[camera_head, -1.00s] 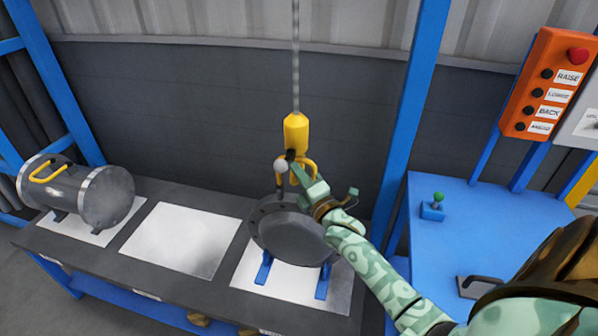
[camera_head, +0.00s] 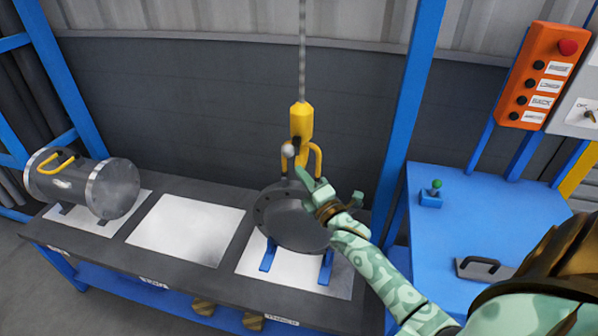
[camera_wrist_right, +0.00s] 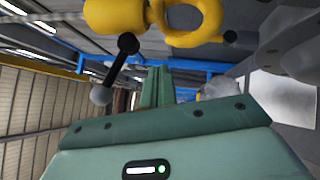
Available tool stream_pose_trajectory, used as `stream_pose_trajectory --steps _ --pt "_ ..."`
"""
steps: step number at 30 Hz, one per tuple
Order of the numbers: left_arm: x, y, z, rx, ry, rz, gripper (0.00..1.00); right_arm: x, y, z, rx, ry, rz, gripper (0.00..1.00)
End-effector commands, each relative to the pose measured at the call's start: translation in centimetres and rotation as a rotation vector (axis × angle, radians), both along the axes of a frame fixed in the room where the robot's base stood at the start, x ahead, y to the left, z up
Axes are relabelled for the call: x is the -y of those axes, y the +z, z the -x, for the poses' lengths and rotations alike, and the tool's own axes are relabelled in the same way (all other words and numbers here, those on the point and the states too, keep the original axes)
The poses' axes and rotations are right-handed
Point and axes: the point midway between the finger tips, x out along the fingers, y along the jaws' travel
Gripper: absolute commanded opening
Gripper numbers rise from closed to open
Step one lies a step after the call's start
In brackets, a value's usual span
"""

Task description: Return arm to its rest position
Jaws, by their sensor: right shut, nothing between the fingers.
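My right gripper (camera_head: 305,178) is shut and empty, in front of the grey flanged disc (camera_head: 282,222) and just below the yellow hoist hook (camera_head: 301,122). In the right wrist view, its green fingers (camera_wrist_right: 155,88) are together with nothing between them. The hook's yellow ring (camera_wrist_right: 190,22) and a black lever with a grey ball knob (camera_wrist_right: 101,95) show close by in that view. I cannot tell if the hook is engaged with the disc. The disc stands upright on blue supports (camera_head: 325,268). My right arm partly covers it. My left gripper is out of view.
A grey flanged cylinder (camera_head: 85,187) with a yellow handle lies at the left of the dark bench. A bare white plate (camera_head: 187,230) is in the bench's middle. A blue table (camera_head: 440,230) and an orange button box (camera_head: 540,75) are at right. A blue post (camera_head: 410,110) stands behind my arm.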

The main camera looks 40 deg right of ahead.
Motion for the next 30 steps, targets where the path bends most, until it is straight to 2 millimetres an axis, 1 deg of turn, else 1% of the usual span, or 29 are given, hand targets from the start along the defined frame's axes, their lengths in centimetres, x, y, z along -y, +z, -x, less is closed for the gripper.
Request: stream_pose_trajectory --steps 3,9,12,15,18,24,26,27,28,29,30 --pt "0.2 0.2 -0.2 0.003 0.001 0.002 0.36 -0.1 -0.2 1.8 -0.002 -0.001 -0.001 0.0" --pt "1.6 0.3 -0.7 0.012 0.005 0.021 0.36 -0.3 -0.8 5.1 -0.003 -0.001 -0.001 0.0" --pt "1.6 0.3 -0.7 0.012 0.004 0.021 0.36 -0.4 -1.0 6.6 -0.003 -0.001 -0.001 0.0" --pt "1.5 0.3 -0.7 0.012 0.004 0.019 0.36 -0.5 -1.1 7.6 -0.001 -0.001 -0.001 0.0" --pt "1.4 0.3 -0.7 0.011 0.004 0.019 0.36 -0.5 -1.1 8.0 -0.001 -0.001 -0.001 0.0" --pt "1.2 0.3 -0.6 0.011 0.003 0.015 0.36 -0.5 -1.1 8.1 0.001 0.0 -0.006 0.0" --pt "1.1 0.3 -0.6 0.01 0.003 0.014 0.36 -0.5 -1.1 8.1 0.0 0.006 -0.035 0.0" --pt "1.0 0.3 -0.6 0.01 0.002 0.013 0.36 -0.5 -1.2 8.0 -0.005 0.014 -0.077 0.0" --pt "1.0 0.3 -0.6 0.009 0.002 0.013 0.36 -0.4 -1.5 8.0 -0.014 0.019 -0.123 0.0" --pt "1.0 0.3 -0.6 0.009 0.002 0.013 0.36 -0.2 -2.1 8.0 -0.032 0.024 -0.183 0.0" --pt "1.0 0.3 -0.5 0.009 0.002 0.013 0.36 0.1 -4.1 8.0 -0.085 0.022 -0.29 0.0"
